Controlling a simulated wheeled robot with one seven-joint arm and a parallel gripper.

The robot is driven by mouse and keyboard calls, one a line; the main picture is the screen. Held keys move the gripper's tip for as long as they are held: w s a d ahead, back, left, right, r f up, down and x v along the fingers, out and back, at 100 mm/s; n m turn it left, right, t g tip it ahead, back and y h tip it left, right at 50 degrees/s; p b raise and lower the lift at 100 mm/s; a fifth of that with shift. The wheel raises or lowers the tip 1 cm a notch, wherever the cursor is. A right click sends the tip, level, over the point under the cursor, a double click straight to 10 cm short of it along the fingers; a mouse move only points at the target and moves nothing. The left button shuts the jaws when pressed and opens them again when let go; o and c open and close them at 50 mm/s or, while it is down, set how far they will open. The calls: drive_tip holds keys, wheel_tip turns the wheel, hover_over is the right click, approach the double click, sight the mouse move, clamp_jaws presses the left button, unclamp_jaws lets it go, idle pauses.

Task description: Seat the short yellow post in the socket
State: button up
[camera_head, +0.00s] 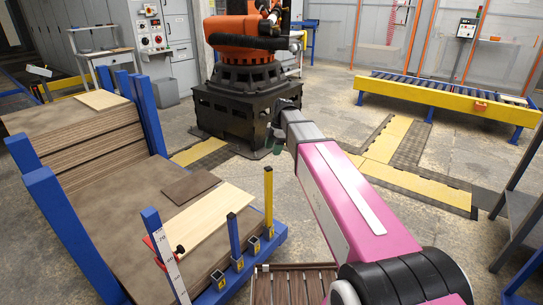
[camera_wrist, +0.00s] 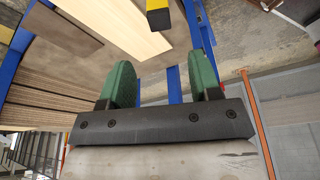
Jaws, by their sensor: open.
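A yellow post (camera_head: 268,200) with a dark top stands upright at the right end of the row of sockets on the rack's blue front rail. Its foot is at a socket (camera_head: 268,233); I cannot tell how deep it sits. In the wrist view its black-capped yellow end (camera_wrist: 158,15) shows at the top, beyond my fingertips and roughly between them. My gripper (camera_head: 279,142) is up and behind the post in the head view. In the wrist view my gripper (camera_wrist: 162,78) has its green fingers wide apart, with nothing between them. Other sockets (camera_head: 253,246) (camera_head: 218,280) look empty.
A shorter blue post (camera_head: 233,236) stands in a neighbouring socket. A pale board (camera_head: 208,215) and a dark board (camera_head: 191,187) lie on the rack deck. A white ruler strip (camera_head: 172,266) stands at the front. Board stacks (camera_head: 95,145) fill the back left.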

drive_tip(key=s+d+f+m+h, duration=0.1)
drive_tip(key=s+d+f+m, duration=0.7)
drive_tip(key=m, duration=0.4)
drive_tip(key=s+d+f+m+t+h, duration=0.1)
drive_tip(key=s+d+f+m, duration=0.7)
drive_tip(key=s+f+m, duration=0.2)
drive_tip(key=shift+s+d+m+t+h, duration=0.3)
drive_tip(key=shift+s+d+m+h, duration=0.1)
drive_tip(key=shift+s+m, duration=0.6)
drive_tip(key=shift+o, duration=0.4)
drive_tip(key=shift+w, duration=0.1)
